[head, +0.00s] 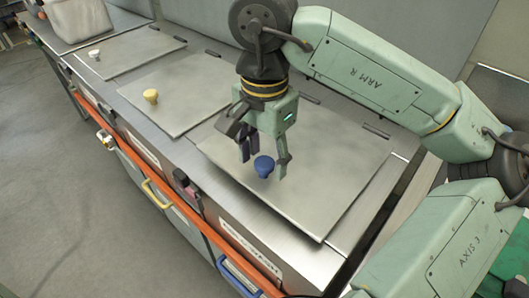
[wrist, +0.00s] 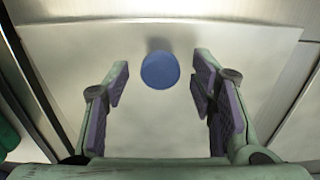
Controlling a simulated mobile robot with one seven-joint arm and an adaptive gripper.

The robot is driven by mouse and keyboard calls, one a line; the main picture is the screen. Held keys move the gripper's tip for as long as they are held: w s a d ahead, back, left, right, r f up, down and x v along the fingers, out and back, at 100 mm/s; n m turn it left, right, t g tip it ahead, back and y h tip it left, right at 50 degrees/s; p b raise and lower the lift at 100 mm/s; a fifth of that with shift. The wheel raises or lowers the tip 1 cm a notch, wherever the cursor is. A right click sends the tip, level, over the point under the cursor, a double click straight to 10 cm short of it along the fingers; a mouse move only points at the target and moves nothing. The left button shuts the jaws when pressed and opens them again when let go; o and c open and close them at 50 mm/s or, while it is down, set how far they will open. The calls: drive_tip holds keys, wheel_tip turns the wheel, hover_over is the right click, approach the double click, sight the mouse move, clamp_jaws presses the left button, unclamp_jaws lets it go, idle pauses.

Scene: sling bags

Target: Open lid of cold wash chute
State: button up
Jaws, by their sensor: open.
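The nearest metal lid (head: 310,200) has a blue knob (head: 264,166) near its front left part. The lid's near edge looks slightly raised, with a dark gap below it. A partly hidden label (head: 250,248) is on the front panel under this lid. My gripper (head: 266,170) is open over this lid, with its fingers on either side of the blue knob. In the wrist view the blue knob (wrist: 160,70) lies midway between the open fingers, towards their tips, with space on both sides.
A lid with a yellow knob (head: 151,96) and one with a white knob (head: 94,54) lie farther along the counter. A pale bag (head: 75,15) sits at the far end. An orange rail (head: 180,205) and coloured handles run along the front. Open floor (head: 60,180) lies to the left.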

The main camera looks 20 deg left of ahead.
drive_tip(key=shift+f, duration=0.1)
drive_tip(key=shift+c, duration=0.5)
clamp_jaws()
idle(0.4)
